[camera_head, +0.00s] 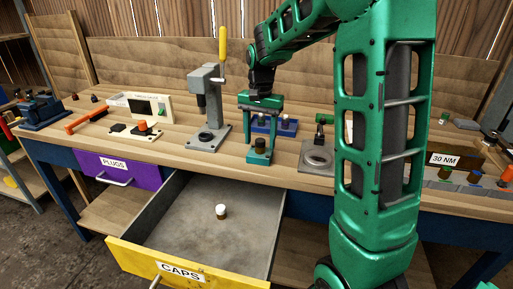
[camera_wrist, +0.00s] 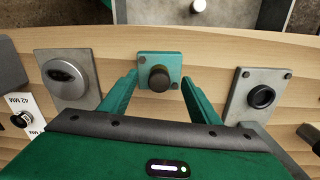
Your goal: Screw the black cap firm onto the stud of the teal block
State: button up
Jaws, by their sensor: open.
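The teal block (camera_head: 257,157) stands on the workbench, with the black cap (camera_head: 260,143) on top of it. In the wrist view the teal block (camera_wrist: 174,60) lies between my fingers, and the round dark cap (camera_wrist: 159,78) sits at its middle, hiding the stud. My gripper (camera_head: 261,132) points down over the block. Its fingers are open, one on each side of the cap, with a gap to it on both sides in the wrist view (camera_wrist: 159,84). How far the cap is screwed down cannot be told.
The yellow CAPS drawer (camera_head: 187,272) is pulled open and holds a white-topped piece (camera_head: 221,211). A grey press with a yellow handle (camera_head: 209,110) stands left of the block. A blue holder (camera_head: 262,126) stands behind.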

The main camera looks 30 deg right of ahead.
notch_tip(320, 180, up, 16)
jog(key=shift+f, duration=0.15)
dwell(1.1)
jog(key=s+f+n, duration=0.1)
jog(key=s+f, duration=0.4)
jog(key=s, duration=0.5)
jog(key=s+d+f+n, duration=0.1)
jog(key=s+f, duration=0.5)
jog(key=s, duration=0.5)
jog(key=s+f+n, duration=0.2)
jog(key=s+f, duration=0.4)
jog(key=s, duration=0.4)
jog(key=shift+s+d, duration=0.4)
jog(key=shift+w+f, duration=0.2)
jog(key=shift+w, duration=0.4)
